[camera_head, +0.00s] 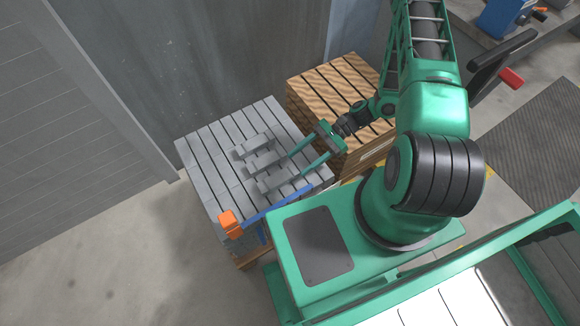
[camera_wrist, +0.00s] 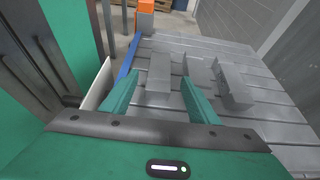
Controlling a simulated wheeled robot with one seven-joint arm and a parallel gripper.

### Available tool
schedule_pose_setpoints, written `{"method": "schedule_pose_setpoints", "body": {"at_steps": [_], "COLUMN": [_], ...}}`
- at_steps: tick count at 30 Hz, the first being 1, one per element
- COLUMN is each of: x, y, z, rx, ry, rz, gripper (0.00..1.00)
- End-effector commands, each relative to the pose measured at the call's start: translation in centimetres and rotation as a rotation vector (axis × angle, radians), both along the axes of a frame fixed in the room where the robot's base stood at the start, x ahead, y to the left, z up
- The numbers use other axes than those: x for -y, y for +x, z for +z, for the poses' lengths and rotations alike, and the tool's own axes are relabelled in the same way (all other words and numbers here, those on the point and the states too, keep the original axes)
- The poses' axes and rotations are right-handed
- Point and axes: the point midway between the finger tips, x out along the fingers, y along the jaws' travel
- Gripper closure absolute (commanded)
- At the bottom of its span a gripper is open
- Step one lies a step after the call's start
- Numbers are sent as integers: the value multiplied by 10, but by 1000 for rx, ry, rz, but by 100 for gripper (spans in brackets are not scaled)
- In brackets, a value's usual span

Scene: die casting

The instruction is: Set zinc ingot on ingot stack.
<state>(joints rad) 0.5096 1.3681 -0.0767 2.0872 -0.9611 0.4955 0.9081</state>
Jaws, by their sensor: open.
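The ingot stack (camera_head: 205,165) is a wide grey block of ingot rows, left of my arm in the head view; its top also shows in the wrist view (camera_wrist: 275,120). Several loose grey zinc ingots lie on its top, including one ingot (camera_head: 276,180) nearest the front. My gripper (camera_head: 296,166) is over the right part of the stack, with its two green fingers apart and nothing clasped. In the wrist view, one ingot (camera_wrist: 158,72) appears between or just beyond the fingertips (camera_wrist: 160,80), and another ingot (camera_wrist: 233,88) lies to the right. I cannot tell whether the fingers touch any ingot.
A blue strip (camera_head: 280,203) runs along the stack's near edge, with an orange block (camera_head: 229,221) at the corner. A brown slatted stack (camera_head: 318,88) stands behind my gripper. A grey wall (camera_head: 200,60) rises behind. The floor (camera_head: 100,240) at left is clear.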

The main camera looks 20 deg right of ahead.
Motion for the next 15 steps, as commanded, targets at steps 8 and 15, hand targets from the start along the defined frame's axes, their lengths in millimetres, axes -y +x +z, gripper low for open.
{"method": "schedule_pose_setpoints", "body": {"at_steps": [8,15], "x": [12,24], "y": [2,8], "z": [5,18], "rx": [0,41], "ry": [0,-45], "rz": [0,44], "gripper": [45,45]}}
